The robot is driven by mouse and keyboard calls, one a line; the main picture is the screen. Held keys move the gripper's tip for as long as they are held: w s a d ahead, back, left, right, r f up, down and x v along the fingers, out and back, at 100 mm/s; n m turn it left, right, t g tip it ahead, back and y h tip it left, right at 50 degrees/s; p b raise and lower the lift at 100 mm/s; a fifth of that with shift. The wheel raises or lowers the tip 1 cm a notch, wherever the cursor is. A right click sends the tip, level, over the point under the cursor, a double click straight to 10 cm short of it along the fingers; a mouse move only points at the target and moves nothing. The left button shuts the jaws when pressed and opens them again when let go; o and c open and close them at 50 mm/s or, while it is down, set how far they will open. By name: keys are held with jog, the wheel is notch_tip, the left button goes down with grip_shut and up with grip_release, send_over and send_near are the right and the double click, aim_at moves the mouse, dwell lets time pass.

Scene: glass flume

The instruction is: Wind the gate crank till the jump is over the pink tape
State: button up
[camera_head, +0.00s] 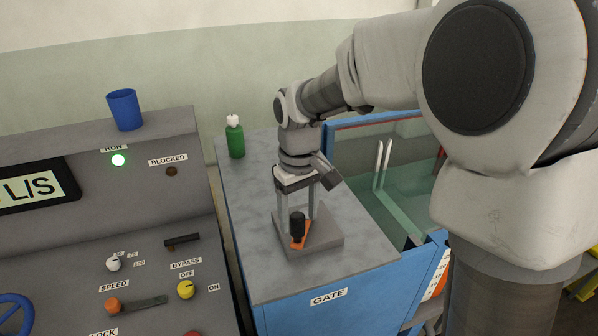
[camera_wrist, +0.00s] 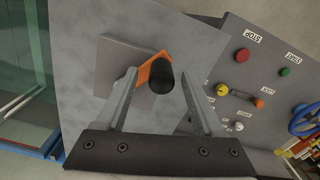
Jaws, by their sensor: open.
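The gate crank has an orange arm (camera_head: 299,243) and an upright black knob (camera_head: 297,226), and stands on a grey base plate (camera_head: 328,236) on the bench marked GATE. My gripper (camera_head: 311,208) points down over the crank, open and empty. In the wrist view the black knob (camera_wrist: 159,75) shows between the two fingers of my gripper (camera_wrist: 158,88), apart from both, with the orange arm (camera_wrist: 146,73) behind it. The glass flume (camera_head: 385,165) holds greenish water at the right. Two pale upright strips show at it. I cannot make out the jump or pink tape.
A green bottle (camera_head: 235,137) stands at the bench's back left. A control panel (camera_head: 150,225) at the left has a lit green RUN lamp (camera_head: 118,160), a dark BLOCKED lamp (camera_head: 171,171), knobs and a blue wheel. A blue cup (camera_head: 124,109) stands on top. The bench front is clear.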

notch_tip(320, 180, up, 15)
jog(key=shift+f, duration=0.2)
jog(key=s+d+f+m+t, duration=0.2)
jog(key=s+d, duration=0.3)
jog(key=s, duration=0.4)
jog(key=s+d+f+m+t, duration=0.3)
jog(key=s+d, duration=0.3)
jog(key=s, duration=0.3)
jog(key=shift+m+t, duration=0.3)
jog(key=shift+m, duration=0.2)
jog(key=shift+s, duration=0.1)
dwell(3.6)
jog(key=c, duration=0.3)
jog(key=shift+d, duration=0.15)
